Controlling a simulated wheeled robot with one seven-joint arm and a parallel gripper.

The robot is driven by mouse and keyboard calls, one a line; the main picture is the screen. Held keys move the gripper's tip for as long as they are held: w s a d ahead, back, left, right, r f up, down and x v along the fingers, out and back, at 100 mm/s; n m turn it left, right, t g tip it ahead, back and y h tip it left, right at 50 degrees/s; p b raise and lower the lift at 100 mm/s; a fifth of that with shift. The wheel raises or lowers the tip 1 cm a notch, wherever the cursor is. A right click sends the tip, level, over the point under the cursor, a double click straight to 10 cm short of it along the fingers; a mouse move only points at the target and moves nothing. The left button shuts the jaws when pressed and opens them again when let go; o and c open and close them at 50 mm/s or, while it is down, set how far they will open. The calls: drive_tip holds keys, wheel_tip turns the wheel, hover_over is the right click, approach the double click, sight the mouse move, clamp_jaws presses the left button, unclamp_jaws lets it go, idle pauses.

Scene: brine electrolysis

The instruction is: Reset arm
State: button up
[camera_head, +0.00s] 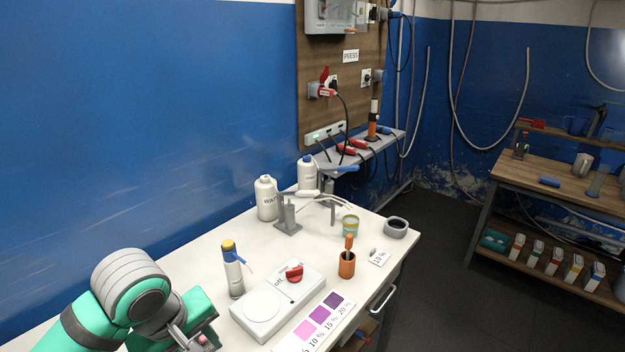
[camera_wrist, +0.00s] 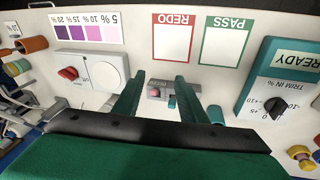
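My arm (camera_head: 130,290), green with grey joints, reaches over the bench from the lower left in the head view. My gripper shows in the wrist view (camera_wrist: 158,92), its two green fingers apart with a gap between them. A small grey block with a pink top (camera_wrist: 156,93) shows in that gap on the bench below; I cannot tell its distance from the fingertips. No object is visibly held. In the head view the fingertips are not clearly seen.
The white bench (camera_head: 195,262) bears a stirrer plate with a red knob (camera_head: 279,299), a wash bottle (camera_head: 233,270), an orange cup (camera_head: 347,264), a colour chart (camera_head: 321,315) and white bottles (camera_head: 266,199). Red REDO (camera_wrist: 173,38) and green PASS (camera_wrist: 226,40) squares and a READY box (camera_wrist: 280,85) lie near my gripper.

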drive_tip(key=w+d+r+t+h, duration=0.25)
drive_tip(key=w+d+t, duration=0.2)
drive_tip(key=d, duration=0.45)
drive_tip(key=w+d+r+m+t+h, duration=0.1)
drive_tip(key=w+d+t+h, duration=0.35)
drive_tip(key=d, duration=0.35)
drive_tip(key=w+d+r+t+h, duration=0.25)
drive_tip(key=w+d, duration=0.35)
drive_tip(key=d, duration=0.3)
drive_tip(key=s+f+n+t+y, duration=0.1)
drive_tip(key=s+f+y, duration=0.4)
drive_tip(key=s+f, duration=0.45)
drive_tip(key=s+f+n+t+y, duration=0.2)
drive_tip(key=s+f+y, duration=0.4)
drive_tip(key=f, duration=0.6)
drive_tip(key=s+a+f+m+g, duration=0.1)
drive_tip(key=s+m, duration=0.4)
drive_tip(key=s, duration=0.7)
drive_tip(key=s+a+f+m+g, duration=0.1)
drive_tip(key=s+a+f+m, duration=0.2)
drive_tip(key=s, duration=1)
drive_tip(key=a+m+h, duration=0.1)
drive_tip(key=m, duration=0.1)
drive_tip(key=shift+f+m, duration=0.15)
drive_tip(key=shift+m, duration=0.15)
